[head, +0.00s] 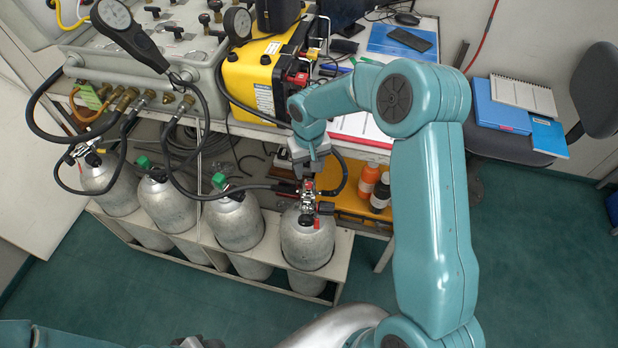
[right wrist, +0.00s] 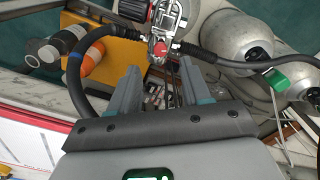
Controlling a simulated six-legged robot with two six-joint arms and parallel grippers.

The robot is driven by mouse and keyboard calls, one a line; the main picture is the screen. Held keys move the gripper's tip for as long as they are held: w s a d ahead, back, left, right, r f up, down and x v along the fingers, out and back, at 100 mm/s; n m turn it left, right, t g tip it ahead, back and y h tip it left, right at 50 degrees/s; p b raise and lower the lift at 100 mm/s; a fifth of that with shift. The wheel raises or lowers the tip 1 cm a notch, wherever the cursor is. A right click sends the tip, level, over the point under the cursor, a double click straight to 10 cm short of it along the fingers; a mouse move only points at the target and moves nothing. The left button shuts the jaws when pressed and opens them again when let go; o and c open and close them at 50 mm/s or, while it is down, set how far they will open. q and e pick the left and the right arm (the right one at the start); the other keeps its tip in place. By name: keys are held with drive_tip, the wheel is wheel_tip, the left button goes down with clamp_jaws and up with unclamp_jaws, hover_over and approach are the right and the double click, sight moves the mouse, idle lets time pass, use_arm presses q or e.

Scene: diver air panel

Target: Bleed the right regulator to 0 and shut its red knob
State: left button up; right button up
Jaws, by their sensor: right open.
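The right regulator (head: 308,198) sits on the valve of the rightmost grey cylinder (head: 307,243). It shows as a metal clamp (right wrist: 163,40) in the right wrist view, with a red knob (right wrist: 160,52) on the near side and hoses to both sides. My right gripper (head: 311,160) hangs just above and behind the regulator. In the right wrist view its two fingers (right wrist: 158,92) are apart with nothing gripped, and the regulator lies beyond their tips, apart from them. Part of what looks like my left gripper (head: 195,342) shows at the bottom edge; its jaws are unclear.
Several other cylinders (head: 235,222) with hoses stand left in a white rack (head: 335,262). A yellow case (head: 262,75) and a gauge panel (head: 140,62) stand on the bench above. Orange and dark bottles (head: 369,180) are close right of the regulator. Green floor is clear in front.

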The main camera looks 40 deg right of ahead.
sight(309, 184)
wheel_tip(309, 184, down, 6)
idle(0.4)
clamp_jaws()
